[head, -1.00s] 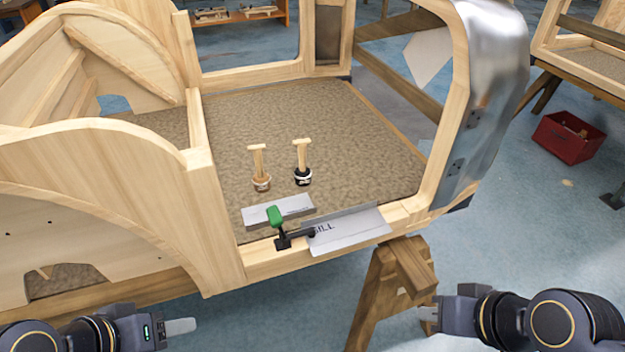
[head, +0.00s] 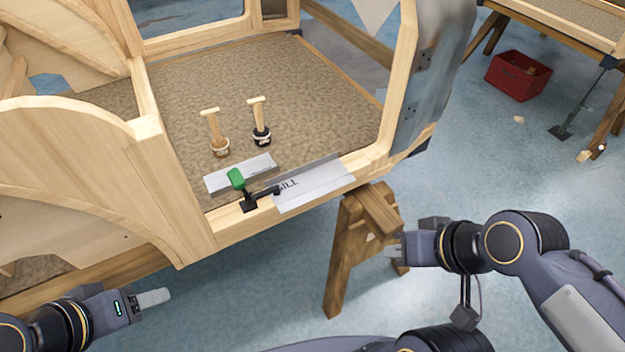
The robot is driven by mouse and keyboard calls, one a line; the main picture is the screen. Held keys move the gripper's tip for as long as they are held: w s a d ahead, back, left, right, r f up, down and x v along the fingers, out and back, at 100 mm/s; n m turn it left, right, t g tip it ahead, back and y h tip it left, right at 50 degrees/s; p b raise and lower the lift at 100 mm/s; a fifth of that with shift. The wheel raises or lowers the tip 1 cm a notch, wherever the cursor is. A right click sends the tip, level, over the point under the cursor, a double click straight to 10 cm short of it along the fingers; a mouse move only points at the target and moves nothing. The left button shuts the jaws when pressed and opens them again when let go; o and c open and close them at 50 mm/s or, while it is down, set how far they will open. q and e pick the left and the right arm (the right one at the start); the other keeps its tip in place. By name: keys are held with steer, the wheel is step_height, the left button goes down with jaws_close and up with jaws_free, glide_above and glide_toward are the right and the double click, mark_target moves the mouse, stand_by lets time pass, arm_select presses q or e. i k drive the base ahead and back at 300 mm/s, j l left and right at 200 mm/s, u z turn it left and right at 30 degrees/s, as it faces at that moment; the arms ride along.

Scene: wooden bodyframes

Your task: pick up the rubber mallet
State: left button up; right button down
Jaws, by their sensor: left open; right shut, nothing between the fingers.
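Two mallets stand heads down, handles up, on the brown floor inside the wooden bodyframe in the head view. One has a black head (head: 261,137) with a pale band and looks like the rubber mallet. The other has a tan-brown head (head: 219,149) and stands just left of it. My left gripper (head: 158,297) is open and empty, low at the left, outside the frame and well short of the mallets. My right gripper (head: 393,252) is shut and empty, outside the frame beside the trestle, also apart from the mallets.
A grey plate (head: 240,172) lies between sill and mallets. A wooden trestle (head: 352,240) supports the frame. A red bin (head: 517,76) stands back right.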

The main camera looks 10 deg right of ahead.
mark_target(260, 134)
steer(key=i+u, duration=0.25)
steer(key=u, duration=0.15)
steer(key=i+u, duration=0.5)
steer(key=u, duration=0.25)
